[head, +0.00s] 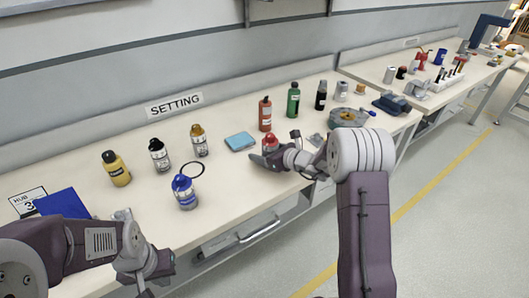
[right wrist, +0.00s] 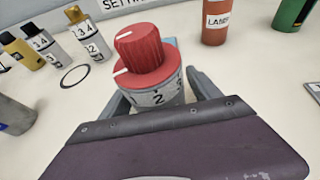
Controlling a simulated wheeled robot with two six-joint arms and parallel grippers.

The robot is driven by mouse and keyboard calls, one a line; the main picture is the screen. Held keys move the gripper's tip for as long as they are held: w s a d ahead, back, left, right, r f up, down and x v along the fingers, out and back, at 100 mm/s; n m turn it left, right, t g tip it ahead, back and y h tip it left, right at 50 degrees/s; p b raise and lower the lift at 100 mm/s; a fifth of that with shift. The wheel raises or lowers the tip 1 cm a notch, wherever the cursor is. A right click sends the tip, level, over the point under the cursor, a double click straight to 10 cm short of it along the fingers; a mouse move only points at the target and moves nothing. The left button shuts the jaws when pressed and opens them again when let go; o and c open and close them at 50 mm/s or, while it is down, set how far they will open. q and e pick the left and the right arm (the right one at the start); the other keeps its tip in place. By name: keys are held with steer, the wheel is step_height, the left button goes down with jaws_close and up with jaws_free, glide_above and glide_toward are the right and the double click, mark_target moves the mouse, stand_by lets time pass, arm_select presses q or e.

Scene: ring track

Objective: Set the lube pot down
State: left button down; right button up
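The pot with a red knobbed lid and a white numbered body (right wrist: 157,97) stands between the fingers of my right gripper (right wrist: 163,90). In the head view the red-topped pot (head: 270,142) is at the bench's middle, with my right gripper (head: 264,161) low at its near side. The fingers look spread, with a small gap at the pot's right side. No label naming it as lube is readable. A similar blue-topped pot (head: 185,192) stands further left. My left gripper (head: 150,268) is at the bench's front left edge; its fingers are not clear.
Yellow (head: 117,168), black-capped (head: 159,155) and gold-capped (head: 199,140) bottles stand left. A black ring (head: 193,170) and a blue pad (head: 240,141) lie on the bench. Red (head: 265,114) and green (head: 293,99) bottles stand behind the pot. Bare bench shows between the blue-topped pot and my right gripper.

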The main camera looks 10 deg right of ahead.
steer(key=shift+r, duration=0.15)
steer(key=shift+s+d+r, duration=0.1)
steer(key=shift+s+d, duration=0.05)
steer(key=shift+s, duration=0.05)
steer(key=p+v, duration=0.1)
steer(key=v, duration=0.9)
steer(key=shift+s+d+r, duration=0.25)
steer(key=shift+s+d, duration=0.1)
steer(key=shift+s, duration=0.3)
